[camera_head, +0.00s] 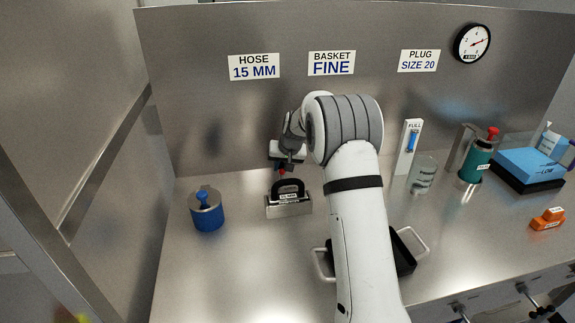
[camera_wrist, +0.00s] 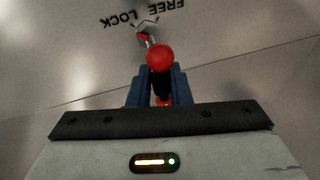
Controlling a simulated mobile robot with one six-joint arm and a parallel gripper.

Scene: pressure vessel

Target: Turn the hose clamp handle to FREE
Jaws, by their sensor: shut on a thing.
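The clamp handle shows in the wrist view as a lever with a red ball knob (camera_wrist: 160,57). It sits between the two blue-grey fingers of my gripper (camera_wrist: 157,88), which are shut on it. A panel behind it carries the upside-down words FREE (camera_wrist: 167,7) and LOCK (camera_wrist: 121,20). I cannot tell which word the handle points to. My own arm and gripper hide most of the clamp there.
A labelled metal block with a black loop (camera_head: 288,203) stands just below the gripper. A blue canister (camera_head: 206,210) is to its left. A glass beaker (camera_head: 422,176) and a green bottle with a red top (camera_head: 475,163) stand right. A black tray (camera_head: 405,253) is partly behind my arm.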

